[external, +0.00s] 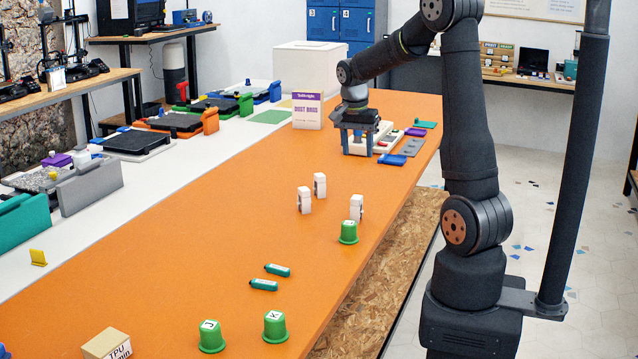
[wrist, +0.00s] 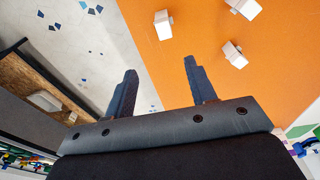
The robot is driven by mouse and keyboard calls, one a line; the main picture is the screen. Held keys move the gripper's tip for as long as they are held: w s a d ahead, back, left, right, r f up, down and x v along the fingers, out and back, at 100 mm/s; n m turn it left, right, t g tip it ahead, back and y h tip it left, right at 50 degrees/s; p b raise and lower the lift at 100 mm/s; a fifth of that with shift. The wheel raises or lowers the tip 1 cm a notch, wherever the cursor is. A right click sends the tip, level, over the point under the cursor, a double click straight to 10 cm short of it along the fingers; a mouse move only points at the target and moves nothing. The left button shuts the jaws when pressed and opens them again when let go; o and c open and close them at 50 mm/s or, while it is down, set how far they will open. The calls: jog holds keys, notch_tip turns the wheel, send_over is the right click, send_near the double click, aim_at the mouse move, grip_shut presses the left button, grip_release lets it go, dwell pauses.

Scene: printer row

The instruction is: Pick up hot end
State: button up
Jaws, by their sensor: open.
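Three small white upright blocks with dark marks on their sides stand mid-table: one at the left (external: 304,200), one at the back (external: 320,185) and one at the right (external: 356,208). I cannot tell for certain whether these are hot ends. Three white blocks also show in the wrist view, one left (wrist: 163,25), one at the top (wrist: 244,9) and one right (wrist: 234,55). My gripper (external: 358,143) is over the far part of the table, well behind the blocks. Its two dark blue fingers are apart with nothing between them in the wrist view (wrist: 160,68).
A white tray (external: 384,138), a blue item (external: 392,160) and a grey plate (external: 411,147) lie near my gripper. A dust bags box (external: 307,111) stands left of it. Green caps (external: 348,232) and teal sticks (external: 277,270) are nearer. The orange table (external: 230,215) is clear left of the blocks.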

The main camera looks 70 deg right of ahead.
jog(key=a+f+h, duration=0.1)
jog(key=a+h, duration=0.2)
jog(key=a, duration=0.1)
send_near(357, 197)
jog(key=shift+t, duration=0.3)
jog(key=x, duration=0.7)
jog(key=shift+s+d, duration=0.15)
jog(key=shift+s, duration=0.15)
jog(key=shift+x, duration=2.55)
jog(key=shift+w, duration=0.15)
jog(key=c, duration=0.8)
